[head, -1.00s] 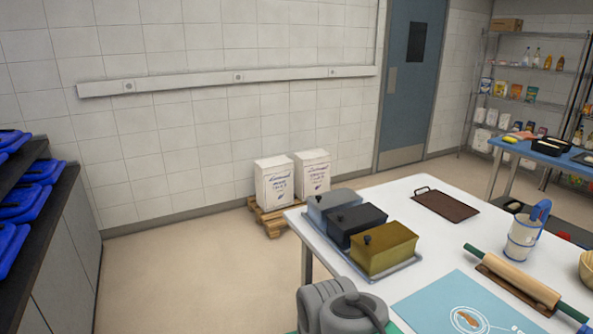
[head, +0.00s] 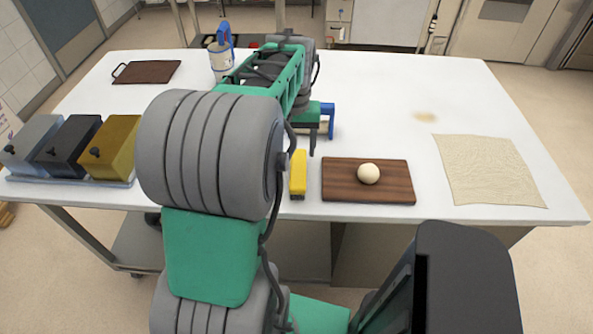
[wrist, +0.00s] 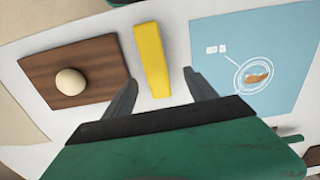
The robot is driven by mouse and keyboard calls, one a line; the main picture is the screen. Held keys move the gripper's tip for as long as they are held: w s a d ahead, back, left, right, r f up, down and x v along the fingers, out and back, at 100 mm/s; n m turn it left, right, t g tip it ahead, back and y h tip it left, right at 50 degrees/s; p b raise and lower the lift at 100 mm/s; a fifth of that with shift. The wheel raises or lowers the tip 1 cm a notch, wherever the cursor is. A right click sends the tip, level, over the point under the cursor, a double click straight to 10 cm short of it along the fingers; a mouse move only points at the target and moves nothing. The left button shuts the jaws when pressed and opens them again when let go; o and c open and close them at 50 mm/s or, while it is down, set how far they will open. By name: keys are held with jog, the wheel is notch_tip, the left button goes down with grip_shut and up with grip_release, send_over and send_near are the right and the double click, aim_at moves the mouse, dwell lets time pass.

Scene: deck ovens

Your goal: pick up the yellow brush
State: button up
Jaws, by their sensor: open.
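The yellow brush (head: 299,173) lies on the white table near its front edge, just left of a brown wooden board. It also shows in the wrist view (wrist: 152,60) as a plain yellow bar, upright in the picture. My gripper (wrist: 160,78) is open and empty. In the wrist view its two fingers show on either side of the brush's near end, with gaps on both sides. In the head view my gripper (head: 313,141) hangs just beyond the brush, partly hidden by my arm. I cannot tell its exact height above the brush.
The wooden board (head: 340,190) with a dough ball (head: 368,174) lies right of the brush. A blue mat (wrist: 275,35) lies on its other side. Three lidded tins (head: 108,150) stand at the table's left. A beige cloth (head: 490,170) lies at the right, with bare table around it.

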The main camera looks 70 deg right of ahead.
aim_at(298, 165)
jog(key=f, duration=0.2)
jog(key=f+p, duration=0.1)
jog(key=f, duration=0.4)
jog(key=shift+s+d+f, duration=0.2)
jog(key=shift+s+f, duration=0.2)
grip_shut()
